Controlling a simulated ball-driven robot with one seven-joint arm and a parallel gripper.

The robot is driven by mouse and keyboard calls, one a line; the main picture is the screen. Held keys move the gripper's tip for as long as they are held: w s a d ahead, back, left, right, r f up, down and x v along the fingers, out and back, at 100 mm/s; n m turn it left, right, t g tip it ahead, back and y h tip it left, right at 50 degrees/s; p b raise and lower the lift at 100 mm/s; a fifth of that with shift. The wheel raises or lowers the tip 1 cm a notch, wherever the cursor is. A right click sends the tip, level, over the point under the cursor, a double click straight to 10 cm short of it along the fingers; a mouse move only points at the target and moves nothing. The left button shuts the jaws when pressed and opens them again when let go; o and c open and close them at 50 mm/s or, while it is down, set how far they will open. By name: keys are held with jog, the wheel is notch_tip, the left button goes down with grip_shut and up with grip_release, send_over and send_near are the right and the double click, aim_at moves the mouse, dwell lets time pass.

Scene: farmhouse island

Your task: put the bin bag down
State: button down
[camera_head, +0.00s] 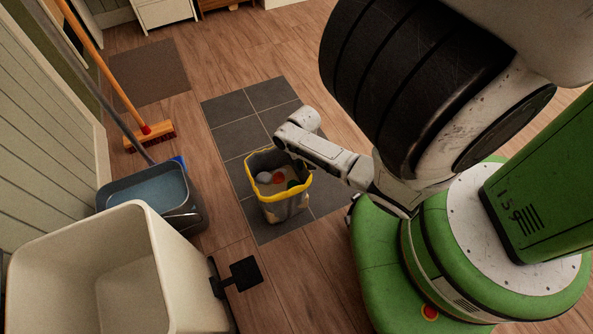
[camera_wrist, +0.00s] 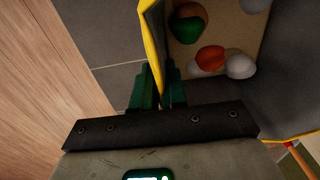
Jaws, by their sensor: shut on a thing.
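The bin bag (camera_head: 284,204) is a grey, open-topped bag with a yellow rim. It stands upright over the dark tiled patch, with several round items inside, white, red and green. In the head view I cannot tell whether its bottom touches the tiles. My gripper is mostly hidden behind my own arm there. In the wrist view my gripper (camera_wrist: 161,88) has its green fingers on either side of the bag's yellow rim (camera_wrist: 153,40), shut on it. The items (camera_wrist: 210,58) show inside the bag.
A cream pedal bin (camera_head: 130,260), open and without a lid on top, stands at lower left with a black pedal (camera_head: 245,273). A grey bucket of water (camera_head: 150,190) and a broom (camera_head: 150,136) are beside the left wall. Dark tiles (camera_head: 222,110) beyond the bag are clear.

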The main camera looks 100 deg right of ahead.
jog(key=shift+w+d+f+b, duration=0.25)
jog(key=shift+f+b, duration=0.3)
jog(key=shift+b, duration=0.1)
notch_tip(320, 180, down, 3)
jog(key=b, duration=0.3)
jog(key=shift+w+d+b, duration=0.1)
jog(key=shift+b, duration=0.2)
jog(key=shift+f, duration=0.1)
jog(key=c, duration=1.2)
grip_release()
